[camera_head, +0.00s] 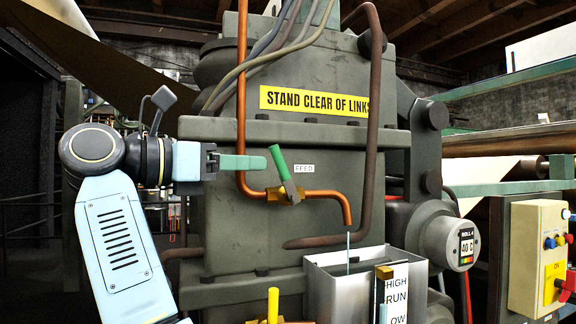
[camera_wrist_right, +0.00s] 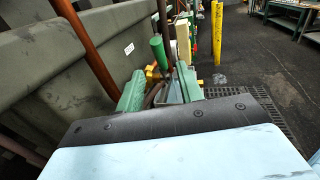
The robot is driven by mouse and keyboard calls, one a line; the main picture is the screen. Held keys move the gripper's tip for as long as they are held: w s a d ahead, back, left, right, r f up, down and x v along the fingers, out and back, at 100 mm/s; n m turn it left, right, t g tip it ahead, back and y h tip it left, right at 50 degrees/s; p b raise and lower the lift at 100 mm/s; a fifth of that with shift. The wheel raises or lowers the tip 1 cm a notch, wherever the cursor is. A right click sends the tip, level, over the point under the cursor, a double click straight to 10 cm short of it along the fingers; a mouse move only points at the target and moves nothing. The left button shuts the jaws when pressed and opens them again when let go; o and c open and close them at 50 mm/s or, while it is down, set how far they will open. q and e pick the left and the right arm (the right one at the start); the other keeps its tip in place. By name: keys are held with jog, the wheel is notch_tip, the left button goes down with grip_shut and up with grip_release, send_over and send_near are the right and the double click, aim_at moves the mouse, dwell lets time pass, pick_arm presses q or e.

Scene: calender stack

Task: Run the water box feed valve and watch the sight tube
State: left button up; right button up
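The feed valve has a green handle (camera_head: 278,162) tilted up and left from a brass body on the copper pipe (camera_head: 325,193); a FEED label (camera_head: 304,168) is beside it. My right gripper (camera_head: 262,162) has green fingers pointing right, tips close to the handle's left side. In the right wrist view the fingers (camera_wrist_right: 162,84) are apart, with the handle (camera_wrist_right: 158,50) showing beyond the gap; contact is unclear. A thin pale line runs from the pipe's spout into the metal water box (camera_head: 330,278). The sight tube (camera_head: 382,298) stands before the HIGH/RUN/LOW scale (camera_head: 397,298); its level is unclear. My left gripper is out of view.
A yellow-handled valve (camera_head: 273,304) stands below. A brown pipe (camera_head: 371,130) bends down right of the feed valve. A yellow sign (camera_head: 314,101) reads STAND CLEAR OF LINKS. A roll dial (camera_head: 466,246) and a control box (camera_head: 537,258) are at right.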

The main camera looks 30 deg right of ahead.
aim_at(285, 173)
jog(key=d, duration=0.9)
jog(key=shift+s, duration=0.1)
grip_shut()
